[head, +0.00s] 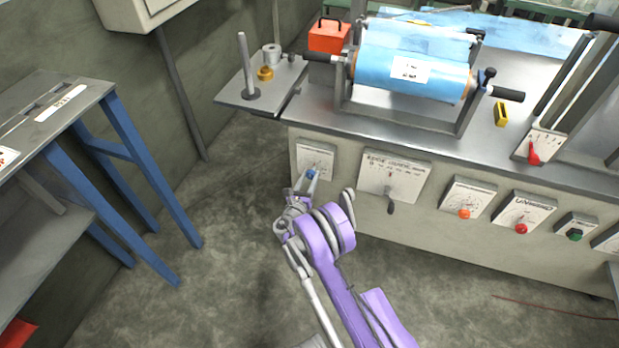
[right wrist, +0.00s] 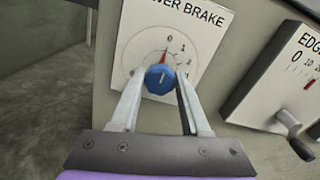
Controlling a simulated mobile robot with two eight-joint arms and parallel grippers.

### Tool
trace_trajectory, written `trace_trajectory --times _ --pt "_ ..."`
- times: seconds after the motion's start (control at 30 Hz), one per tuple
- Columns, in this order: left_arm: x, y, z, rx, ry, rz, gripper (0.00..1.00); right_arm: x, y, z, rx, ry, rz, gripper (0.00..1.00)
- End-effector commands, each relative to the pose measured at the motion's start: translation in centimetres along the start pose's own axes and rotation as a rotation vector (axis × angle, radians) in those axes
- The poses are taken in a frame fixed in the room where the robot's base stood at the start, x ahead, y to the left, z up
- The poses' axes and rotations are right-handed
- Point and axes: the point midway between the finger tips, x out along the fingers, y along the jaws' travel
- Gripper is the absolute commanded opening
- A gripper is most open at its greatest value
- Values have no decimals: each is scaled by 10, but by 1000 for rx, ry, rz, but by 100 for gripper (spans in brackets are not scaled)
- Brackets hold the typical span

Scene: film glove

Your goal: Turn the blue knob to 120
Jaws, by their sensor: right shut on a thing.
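The blue knob (head: 311,173) sits on a white dial plate (head: 316,152) at the left end of the machine's front panel. In the right wrist view the blue knob (right wrist: 160,79) is in front of a dial plate (right wrist: 181,26) reading "...WER BRAKE", with a scale showing 0, 1 and 2. A red pointer above the knob points up, close to the 0. My right gripper (head: 307,186) is at the knob. In the right wrist view its two fingers (right wrist: 158,88) stand on either side of the knob, shut on it. My left gripper is not in view.
To the right is a plate with a scale and hand crank (head: 391,206), then an orange knob (head: 464,214), a red knob (head: 521,229) and a green knob (head: 575,235). A blue film roll (head: 410,72) lies on top. A blue-legged table (head: 118,118) stands left. Open floor lies between.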

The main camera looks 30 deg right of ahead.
Motion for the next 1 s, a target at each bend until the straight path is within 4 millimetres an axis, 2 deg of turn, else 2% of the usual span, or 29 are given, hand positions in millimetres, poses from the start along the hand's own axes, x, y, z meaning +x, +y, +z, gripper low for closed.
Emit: trace_trajectory --times 0.27,0.47,1.0 --pt "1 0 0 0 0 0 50 0 0 0 16 0 -1 0" --pt "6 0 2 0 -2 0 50 0 0 -1 93 0 -1 0" --pt "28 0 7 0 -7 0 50 0 -1 -2 564 0 -1 0"
